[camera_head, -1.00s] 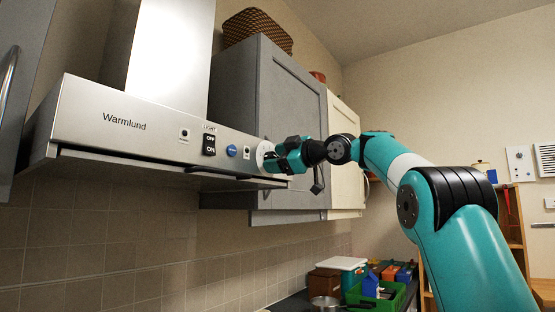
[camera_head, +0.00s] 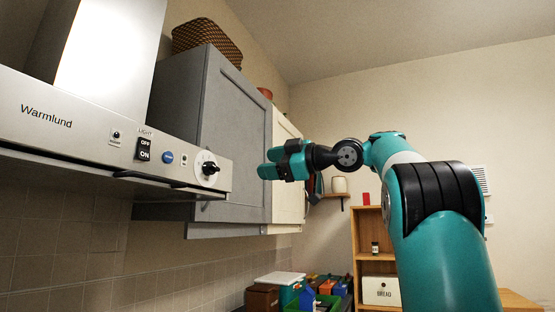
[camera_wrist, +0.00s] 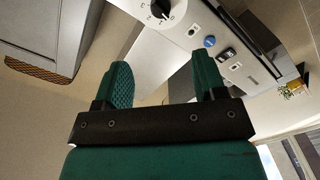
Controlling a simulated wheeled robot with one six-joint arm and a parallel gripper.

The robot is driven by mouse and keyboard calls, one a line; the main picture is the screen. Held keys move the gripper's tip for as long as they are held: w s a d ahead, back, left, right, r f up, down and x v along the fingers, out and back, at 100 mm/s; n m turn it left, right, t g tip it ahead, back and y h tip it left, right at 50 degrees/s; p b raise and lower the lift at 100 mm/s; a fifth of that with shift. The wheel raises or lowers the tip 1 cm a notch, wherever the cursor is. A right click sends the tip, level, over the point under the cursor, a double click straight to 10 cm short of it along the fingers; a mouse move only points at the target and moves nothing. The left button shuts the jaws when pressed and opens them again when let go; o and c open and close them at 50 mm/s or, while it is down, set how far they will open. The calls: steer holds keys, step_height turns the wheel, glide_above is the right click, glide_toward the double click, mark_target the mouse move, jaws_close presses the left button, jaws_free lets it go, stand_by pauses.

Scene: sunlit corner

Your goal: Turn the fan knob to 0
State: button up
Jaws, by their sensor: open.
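The fan knob (camera_head: 210,169) is a black knob on a round white dial at the right end of the silver hood's front panel. It also shows at the top edge of the wrist view (camera_wrist: 160,9), partly cut off. Its setting is too small to read surely. My gripper (camera_head: 266,164) is to the right of the knob, clear of it, in front of the grey cabinet. In the wrist view, its two teal fingers (camera_wrist: 163,72) are apart with nothing between them.
The hood panel (camera_head: 60,125) also carries a light switch (camera_head: 144,149) and a blue button (camera_head: 168,158). A grey cabinet (camera_head: 232,140) is beside the hood. A green crate (camera_head: 312,303) and boxes stand below. A wooden shelf (camera_head: 368,230) is at the back.

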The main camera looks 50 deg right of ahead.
steer(key=shift+p+v, duration=0.6)
steer(key=shift+v, duration=0.2)
steer(key=w+a+f+m+g, duration=0.3)
steer(key=w+a+f, duration=0.3)
steer(key=a+f, duration=0.4)
steer(key=s+a+f+m+g+y, duration=0.1)
steer(key=s+a+f+g, duration=0.15)
steer(key=a+f, duration=0.4)
steer(key=s+a+f+m+g, duration=0.1)
steer(key=a+f+g, duration=0.2)
steer(key=a+f, duration=0.4)
steer(key=s+a+f+g+h, duration=0.1)
steer(key=s+a+f+g, duration=0.1)
steer(key=s+f, duration=0.4)
steer(key=s+a+f+g+h, duration=0.1)
steer(key=s+a+f+g, duration=0.2)
steer(key=s+f, duration=0.3)
steer(key=s+a+f+m+g+h, duration=0.1)
steer(key=s+a+f+g, duration=0.2)
steer(key=s+f, duration=0.3)
steer(key=s+a, duration=0.1)
steer(key=s, duration=0.3)
steer(key=shift+s+f, duration=0.2)
steer(key=shift+f, duration=0.1)
steer(key=shift+g, duration=0.25)
